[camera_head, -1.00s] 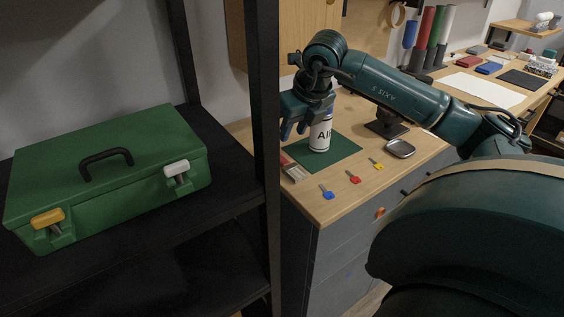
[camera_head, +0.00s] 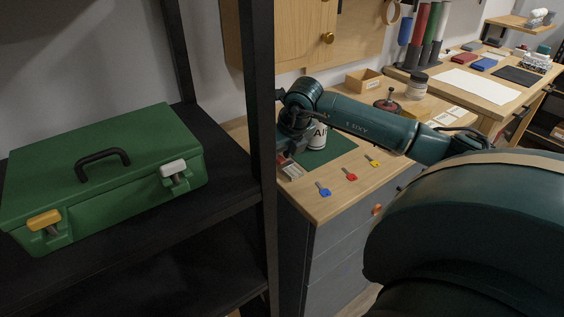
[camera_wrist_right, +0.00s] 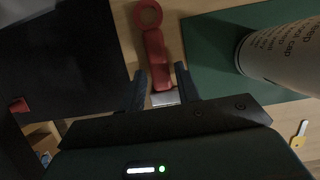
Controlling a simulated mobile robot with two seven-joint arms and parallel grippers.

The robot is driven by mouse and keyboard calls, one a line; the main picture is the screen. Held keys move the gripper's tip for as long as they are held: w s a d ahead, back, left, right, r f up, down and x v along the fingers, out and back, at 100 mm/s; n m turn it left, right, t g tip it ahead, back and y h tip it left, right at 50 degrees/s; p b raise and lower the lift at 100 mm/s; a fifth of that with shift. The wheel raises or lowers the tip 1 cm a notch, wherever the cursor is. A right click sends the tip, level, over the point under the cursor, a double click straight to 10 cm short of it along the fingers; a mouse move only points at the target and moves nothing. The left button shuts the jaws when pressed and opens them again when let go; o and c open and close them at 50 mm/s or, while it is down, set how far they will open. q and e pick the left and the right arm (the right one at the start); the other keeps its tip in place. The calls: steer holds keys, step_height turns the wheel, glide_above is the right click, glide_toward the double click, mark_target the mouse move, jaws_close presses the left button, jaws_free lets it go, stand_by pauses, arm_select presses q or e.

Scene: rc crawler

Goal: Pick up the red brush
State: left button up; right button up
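The red brush (camera_wrist_right: 154,45) lies on the wooden worktop; in the right wrist view I see its red handle with a ring end and a pale metal part. In the head view its pale end (camera_head: 292,170) shows at the worktop's left edge, the rest hidden by my gripper. My right gripper (camera_wrist_right: 162,82) is over the brush, its fingers apart on either side of it near the pale part. A gap shows between the left finger and the brush. In the head view the right gripper (camera_head: 287,152) is low over the worktop. My left gripper is out of view.
A white labelled can (camera_head: 318,136) stands on a green mat (camera_head: 335,147) right beside my right gripper. Blue (camera_head: 323,189), red (camera_head: 350,174) and yellow (camera_head: 372,160) keys lie in front. A black shelf post (camera_head: 262,120) and a green case (camera_head: 100,180) are at left.

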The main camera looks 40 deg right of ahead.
jaws_close()
steer(key=shift+r, duration=0.1)
